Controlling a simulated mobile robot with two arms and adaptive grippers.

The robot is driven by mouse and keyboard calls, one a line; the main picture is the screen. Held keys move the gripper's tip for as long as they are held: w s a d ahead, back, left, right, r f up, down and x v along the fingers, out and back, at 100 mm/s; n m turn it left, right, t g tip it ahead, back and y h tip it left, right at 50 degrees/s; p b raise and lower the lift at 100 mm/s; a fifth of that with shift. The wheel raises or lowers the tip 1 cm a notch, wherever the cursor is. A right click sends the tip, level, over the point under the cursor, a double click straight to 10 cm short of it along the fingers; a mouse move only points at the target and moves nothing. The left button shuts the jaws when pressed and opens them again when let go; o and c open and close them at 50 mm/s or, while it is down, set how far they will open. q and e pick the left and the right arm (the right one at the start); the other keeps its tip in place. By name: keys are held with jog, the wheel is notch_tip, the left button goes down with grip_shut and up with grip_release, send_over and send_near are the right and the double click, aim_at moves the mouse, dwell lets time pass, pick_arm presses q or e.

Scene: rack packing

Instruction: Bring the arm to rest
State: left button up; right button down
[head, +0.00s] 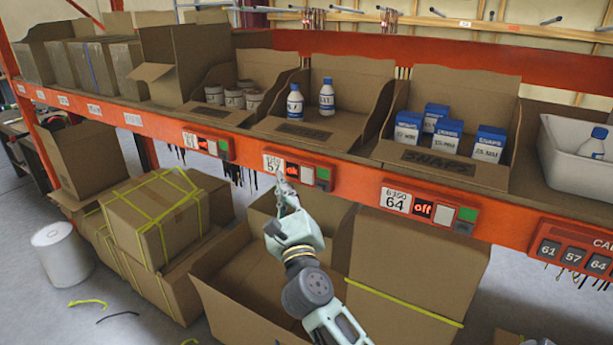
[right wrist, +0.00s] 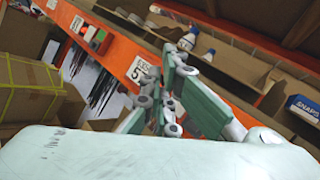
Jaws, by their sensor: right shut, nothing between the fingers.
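My right arm reaches up from the bottom of the head view. Its pale green gripper (head: 286,197) is shut and empty. The fingertips show just below and in front of the shelf panel marked 57 (head: 300,171); I cannot tell whether they touch it. In the right wrist view the closed fingers (right wrist: 168,92) also show against the orange shelf beam (right wrist: 120,61), with nothing held between them. My left gripper is not in view.
Above the beam, open cardboard bins hold white jars (head: 234,97), white bottles with blue caps (head: 327,97) and blue-white SNAPS boxes (head: 447,135). A white tub (head: 570,165) stands at right. Large cartons (head: 155,220) crowd below; an open box (head: 225,290) lies under my arm.

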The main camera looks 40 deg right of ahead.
dwell(0.7)
jog(key=s+a+f+n+g+y+b, duration=0.15)
jog(key=a+f+n+y, duration=0.25)
jog(key=f+n, duration=1.1)
jog(key=s+a+f+n+g+y+b, duration=0.1)
jog(key=a+f+n+g+y+b, duration=0.2)
jog(key=f, duration=2.2)
jog(key=s+a+f+n+g+y+b, duration=0.1)
jog(key=s+a+f+n+g, duration=0.2)
jog(key=f, duration=0.4)
jog(key=s+a+f+n+y, duration=0.1)
jog(key=s+f+n, duration=0.2)
jog(key=s+f, duration=0.3)
jog(key=s+a+f+n+g+b, duration=0.1)
jog(key=s+f+n+g, duration=0.2)
jog(key=f, duration=0.6)
jog(key=s+f+n+g, duration=0.2)
jog(key=s+f, duration=0.4)
jog(key=s, duration=0.6)
jog(key=s+f+n+g+b, duration=0.1)
jog(key=s+f+n+g, duration=0.2)
jog(key=s, duration=0.9)
jog(key=s+f+n+g+b, duration=0.1)
jog(key=s+f+n+g, duration=0.2)
jog(key=s+f+n, duration=0.3)
jog(key=s+f, duration=0.5)
jog(key=s, duration=0.2)
jog(key=shift+f, duration=0.2)
